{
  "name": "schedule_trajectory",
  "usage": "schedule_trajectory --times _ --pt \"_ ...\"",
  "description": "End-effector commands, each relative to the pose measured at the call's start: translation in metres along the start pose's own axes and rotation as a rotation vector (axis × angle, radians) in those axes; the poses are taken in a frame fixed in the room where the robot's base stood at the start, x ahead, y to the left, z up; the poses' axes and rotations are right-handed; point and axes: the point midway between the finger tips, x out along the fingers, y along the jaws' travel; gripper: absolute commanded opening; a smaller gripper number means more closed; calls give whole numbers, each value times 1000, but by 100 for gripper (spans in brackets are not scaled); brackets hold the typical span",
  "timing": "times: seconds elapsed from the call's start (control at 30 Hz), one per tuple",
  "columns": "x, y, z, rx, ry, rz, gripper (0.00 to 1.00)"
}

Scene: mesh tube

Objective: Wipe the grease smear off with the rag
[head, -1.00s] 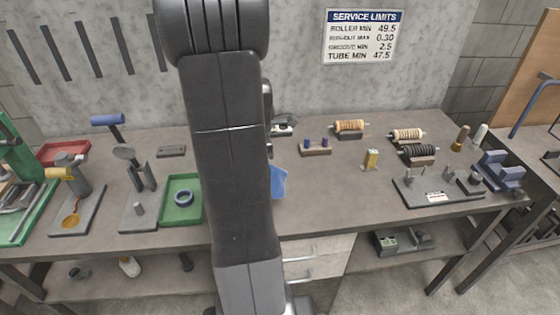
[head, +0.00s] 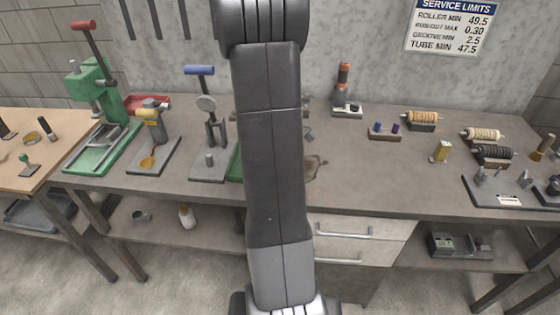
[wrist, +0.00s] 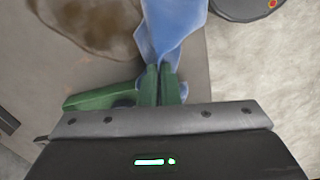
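The blue rag (wrist: 175,28) hangs between the fingertips of my gripper (wrist: 160,80) in the wrist view, pinched at its narrow end. The brown grease smear (wrist: 98,22) lies on the bench top just left of the rag. The smear also shows in the head view (head: 315,168), just right of my arm and partly hidden by it. I cannot tell whether the rag touches the bench. In the head view my gripper and the rag are hidden behind my arm.
A green tray (head: 235,165) stands left of my arm, mostly hidden; its edge seems to show beside my gripper in the wrist view (wrist: 95,98). A blue-handled tool stand (head: 212,135) is further left. Spools (head: 421,119) stand at the right. The bench (head: 370,180) is clear right of the smear.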

Motion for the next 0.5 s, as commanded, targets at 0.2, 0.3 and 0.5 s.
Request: schedule_trajectory --times 0.2,0.3,0.5 --pt "32 0 0 0 0 0 0" --pt "42 0 0 -1 0 0 0" --pt "45 0 0 -1 0 1 0"
